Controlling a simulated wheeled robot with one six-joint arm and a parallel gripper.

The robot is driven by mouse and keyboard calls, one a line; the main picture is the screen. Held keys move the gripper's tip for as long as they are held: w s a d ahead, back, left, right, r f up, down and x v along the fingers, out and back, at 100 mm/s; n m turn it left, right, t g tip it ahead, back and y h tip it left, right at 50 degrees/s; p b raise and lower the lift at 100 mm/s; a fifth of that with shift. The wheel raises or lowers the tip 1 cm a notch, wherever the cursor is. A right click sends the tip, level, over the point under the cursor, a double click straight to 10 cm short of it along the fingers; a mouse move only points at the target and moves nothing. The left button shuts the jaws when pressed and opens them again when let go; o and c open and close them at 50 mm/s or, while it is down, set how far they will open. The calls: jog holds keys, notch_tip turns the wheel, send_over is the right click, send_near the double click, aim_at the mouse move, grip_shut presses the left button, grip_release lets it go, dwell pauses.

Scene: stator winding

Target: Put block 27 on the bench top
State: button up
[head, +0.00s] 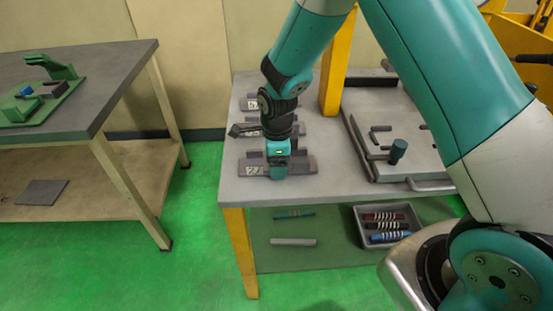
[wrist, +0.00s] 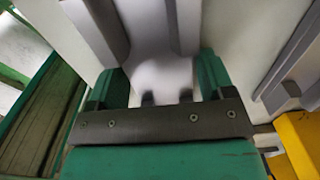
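A dark grey piece with a white tag reading 27 (head: 304,164) lies near the front left edge of the grey bench top (head: 345,190). My gripper (head: 279,172) points down over the middle of this piece and hides part of it. In the wrist view my gripper's two green fingers (wrist: 162,82) stand well apart, with a pale surface and two small dark marks between them. I see nothing clamped there. Grey bars show beyond the fingers in the wrist view. I cannot tell which of them belongs to block 27.
Two more tagged dark pieces lie behind, one at the middle (head: 306,127) and one farther back (head: 250,102). A yellow post (head: 335,75) rises behind. A tray (head: 361,222) of coils sits below. Another table (head: 100,75) stands left.

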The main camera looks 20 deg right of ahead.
jog(key=shift+o, duration=0.9)
jog(key=shift+r, duration=0.1)
notch_tip(320, 180, up, 12)
jog(key=s+a+r+n+y, duration=0.2)
jog(key=s+r+n, duration=0.4)
jog(key=s+n, duration=0.6)
jog(key=s+a+r+n+y, duration=0.2)
jog(key=s+r+n, duration=0.4)
jog(key=s+n, duration=0.6)
jog(key=n, duration=0.4)
jog(key=shift+s+a+r+n, duration=0.15)
jog(key=shift+a+n, duration=0.15)
jog(key=shift+n, duration=0.1)
